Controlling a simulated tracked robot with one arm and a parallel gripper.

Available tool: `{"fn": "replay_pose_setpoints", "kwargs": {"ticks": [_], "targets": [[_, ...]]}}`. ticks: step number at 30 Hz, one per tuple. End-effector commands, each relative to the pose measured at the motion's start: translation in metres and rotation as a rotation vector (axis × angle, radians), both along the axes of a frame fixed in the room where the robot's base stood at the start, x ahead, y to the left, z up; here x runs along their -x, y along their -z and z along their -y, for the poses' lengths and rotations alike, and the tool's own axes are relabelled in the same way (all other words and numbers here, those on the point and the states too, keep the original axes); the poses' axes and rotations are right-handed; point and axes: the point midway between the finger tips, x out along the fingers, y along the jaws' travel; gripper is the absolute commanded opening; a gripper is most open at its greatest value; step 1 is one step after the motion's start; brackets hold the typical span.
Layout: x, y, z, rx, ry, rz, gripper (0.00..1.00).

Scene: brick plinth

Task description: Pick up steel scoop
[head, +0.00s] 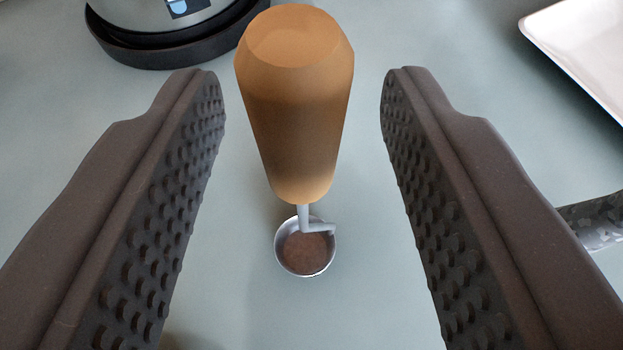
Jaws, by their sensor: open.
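The steel scoop has an orange-brown handle (295,110) that points up toward the camera. A thin bent steel neck joins it to a small round steel bowl (305,247) with brown inside, low near the grey-green surface. My gripper (303,85) is open, with one dark studded finger on each side of the handle. Clear gaps show between the handle and both fingers, so neither appears to touch it.
A silver, rounded appliance on a dark base (160,45) stands at the upper left. A white tray (580,45) lies at the upper right. A grey mottled object (595,220) shows partly behind the right finger. The surface around the scoop's bowl is clear.

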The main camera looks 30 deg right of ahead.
Motion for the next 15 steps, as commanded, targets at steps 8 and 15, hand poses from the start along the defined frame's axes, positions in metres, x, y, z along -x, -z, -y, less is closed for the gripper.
{"fn": "replay_pose_setpoints", "kwargs": {"ticks": [8, 15], "targets": [[-0.018, 0.008, 0.009, -0.002, 0.0, 0.002, 0.41], [-0.018, 0.008, 0.009, -0.001, -0.001, 0.002, 0.38]]}}
